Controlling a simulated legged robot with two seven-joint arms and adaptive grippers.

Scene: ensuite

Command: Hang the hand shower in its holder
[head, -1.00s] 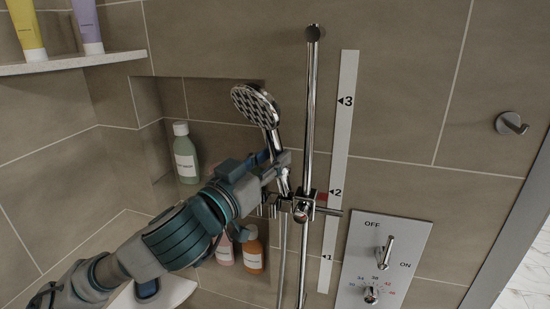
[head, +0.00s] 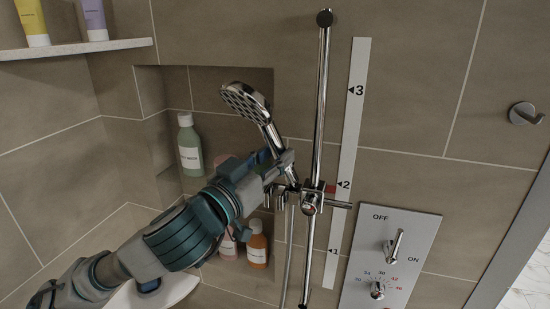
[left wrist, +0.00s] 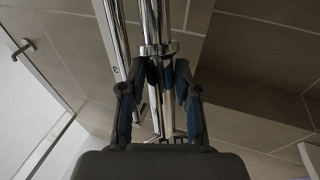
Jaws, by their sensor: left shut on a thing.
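The chrome hand shower (head: 247,103) is tilted, its head up and to the left, its handle running down to the right. My left gripper (head: 283,162) is shut on its handle. The left wrist view shows the gripper's two fingers (left wrist: 158,80) on either side of the chrome handle (left wrist: 152,22). The holder (head: 311,197) is a chrome slider on the vertical rail (head: 320,110), near mark 2 of the white scale strip. The handle's lower end is beside the holder's left part; I cannot tell whether it sits in it. The hose (head: 288,255) hangs below. My right gripper is not in view.
A wall niche behind my left arm holds a green bottle (head: 189,145), an orange bottle (head: 257,244) and a pink bottle (head: 228,245). A shelf (head: 80,51) with two tubes is at upper left. The control panel (head: 391,250) is at lower right, a wall hook (head: 525,113) at far right.

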